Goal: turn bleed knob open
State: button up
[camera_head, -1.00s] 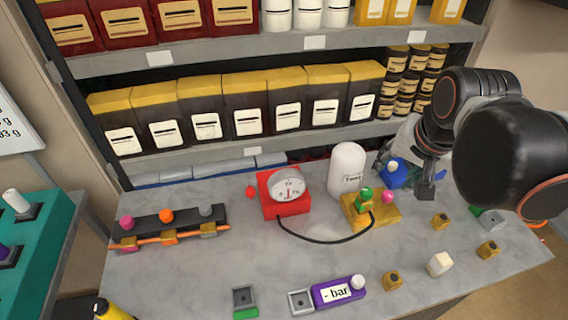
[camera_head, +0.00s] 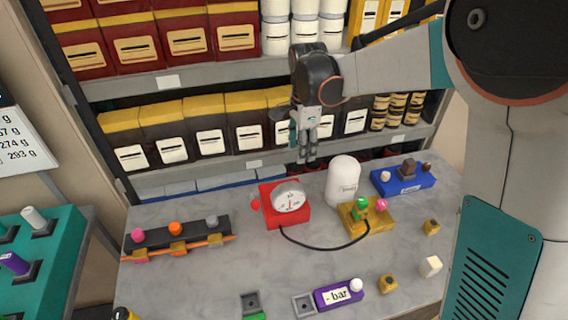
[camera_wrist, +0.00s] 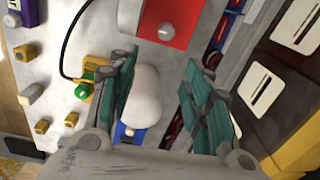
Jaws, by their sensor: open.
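No label names the bleed knob, so I cannot tell which knob it is. A red box (camera_head: 272,217) carries a round gauge (camera_head: 289,197) and has a small red knob (camera_head: 255,205) on its left side. A yellow block (camera_head: 352,220) carries a green knob (camera_head: 361,204) and a pink knob (camera_head: 382,205); the green knob also shows in the wrist view (camera_wrist: 83,90). A white domed vessel (camera_head: 343,180) stands beside them. My gripper (camera_head: 307,158) is open and empty above the back of the table. In the wrist view the vessel (camera_wrist: 140,95) appears between its fingers, apparently beyond them.
A blue block (camera_head: 404,181) with several knobs stands at the back right. A black rack (camera_head: 180,237) with coloured knobs stands left. A purple "- bar" block (camera_head: 338,295) lies in front. A black hose (camera_head: 325,246) joins red box and yellow block. Shelves (camera_head: 230,163) rise close behind.

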aim_at(293, 183)
jog(key=shift+m, duration=0.4)
jog(key=f+b, duration=0.1)
jog(key=f, duration=0.4)
jog(key=a+f+b, duration=0.1)
jog(key=f, duration=0.4)
jog(key=w+a+f+b, duration=0.1)
jog(key=f, duration=0.4)
grip_shut()
